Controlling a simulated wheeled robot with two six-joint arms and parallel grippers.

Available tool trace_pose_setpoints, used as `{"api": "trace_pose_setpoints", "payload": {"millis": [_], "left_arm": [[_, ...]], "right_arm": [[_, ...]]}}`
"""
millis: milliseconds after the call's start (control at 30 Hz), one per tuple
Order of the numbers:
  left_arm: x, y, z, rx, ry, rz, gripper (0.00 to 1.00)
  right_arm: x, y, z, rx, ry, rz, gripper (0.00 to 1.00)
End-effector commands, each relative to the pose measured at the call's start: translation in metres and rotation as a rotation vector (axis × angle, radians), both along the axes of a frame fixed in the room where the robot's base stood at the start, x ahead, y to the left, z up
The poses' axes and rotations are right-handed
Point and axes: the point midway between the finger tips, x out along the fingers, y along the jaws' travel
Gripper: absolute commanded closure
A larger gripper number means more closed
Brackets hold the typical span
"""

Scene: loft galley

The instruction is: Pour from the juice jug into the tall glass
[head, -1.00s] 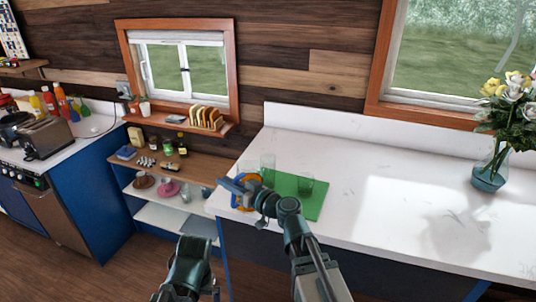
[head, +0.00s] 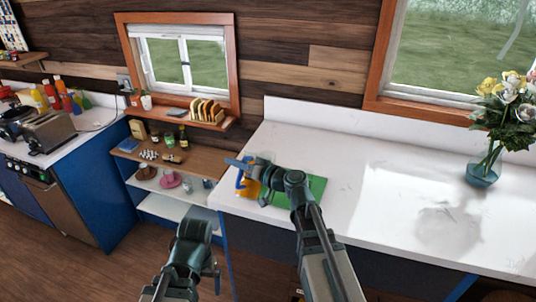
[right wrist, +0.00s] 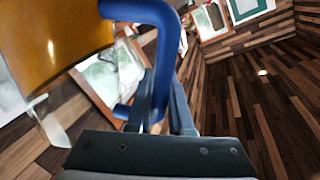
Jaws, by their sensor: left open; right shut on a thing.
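The juice jug (head: 252,190), with orange juice and a blue handle, is at the left end of the white counter, partly hidden by my right arm. My right gripper (head: 238,164) is shut on its handle; the right wrist view shows the blue handle (right wrist: 160,25) between the fingers and the amber jug body (right wrist: 50,40) at upper left. I cannot tell whether the jug touches the counter. A clear glass rim (head: 265,157) shows faintly behind the gripper; the other glass is hidden by my right arm. My left gripper (head: 212,272) is open and empty, low in front of the counter.
A green mat (head: 314,188) lies on the counter (head: 370,190) under my right arm. A flower vase (head: 484,168) stands far right, with clear counter between. Shelves (head: 160,205) with dishes and small items are left of the counter.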

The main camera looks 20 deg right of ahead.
Motion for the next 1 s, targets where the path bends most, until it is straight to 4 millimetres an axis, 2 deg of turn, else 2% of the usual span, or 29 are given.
{"api": "trace_pose_setpoints", "payload": {"millis": [1000], "left_arm": [[0.000,0.000,0.015,0.000,0.000,0.001,0.00]], "right_arm": [[0.007,-0.006,0.013,0.063,0.065,-0.001,1.00]]}}
